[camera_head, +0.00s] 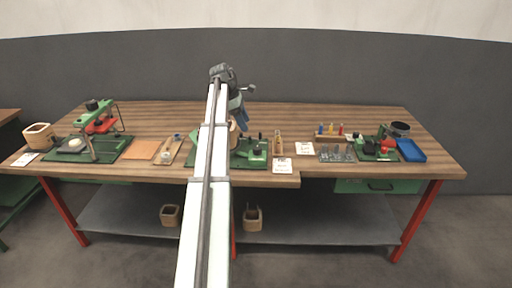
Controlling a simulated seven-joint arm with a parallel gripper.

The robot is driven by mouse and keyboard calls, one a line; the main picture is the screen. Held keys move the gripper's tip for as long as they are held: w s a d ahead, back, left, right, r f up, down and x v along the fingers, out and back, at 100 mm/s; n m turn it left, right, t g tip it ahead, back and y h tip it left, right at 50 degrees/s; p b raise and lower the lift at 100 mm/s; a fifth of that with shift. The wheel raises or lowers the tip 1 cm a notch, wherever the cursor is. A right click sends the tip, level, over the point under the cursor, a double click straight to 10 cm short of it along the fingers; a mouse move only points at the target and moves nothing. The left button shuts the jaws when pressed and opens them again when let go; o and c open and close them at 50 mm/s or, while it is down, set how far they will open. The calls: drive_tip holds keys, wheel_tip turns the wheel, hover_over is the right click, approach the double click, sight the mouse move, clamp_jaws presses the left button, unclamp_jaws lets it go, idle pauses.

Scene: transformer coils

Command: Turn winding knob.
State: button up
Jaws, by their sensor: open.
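A green winding device (247,158) stands on a green base at the front middle of the workbench, in the head view. It has small dark knobs (257,150) on top; which one is the winding knob is too small to tell. My arm runs up across the middle of the picture and hides the left part of the device. My gripper (241,121) hangs down from the arm's far end, above and behind the device. It is open, and nothing shows held in it. Whether its fingertips touch anything cannot be told.
The wooden workbench (330,113) is clear along its back. A green press-like fixture (100,108) stands at left. A wooden block with a yellowish bottle (277,142) stands just right of the device. Colored pegs (331,130) and a blue tray (411,150) lie at right.

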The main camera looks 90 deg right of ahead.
sight(257, 147)
drive_tip(key=x, duration=1.3)
drive_tip(key=shift+f, duration=0.1)
drive_tip(key=shift+c, duration=0.4)
drive_tip(key=c, duration=1)
drive_tip(key=m, duration=0.1)
drive_tip(key=m+y, duration=0.1)
drive_tip(key=m, duration=0.2)
drive_tip(key=shift+d+m+y, duration=0.25)
drive_tip(key=shift+m+y, duration=0.05)
drive_tip(key=shift+y, duration=0.1)
drive_tip(key=m+y, duration=0.1)
drive_tip(key=m, duration=0.2)
drive_tip(key=m+t, duration=0.1)
drive_tip(key=m, duration=0.1)
drive_tip(key=shift+s+m+t+y, duration=0.15)
drive_tip(key=shift+m+t+y, duration=0.15)
drive_tip(key=shift+m+y, duration=0.1)
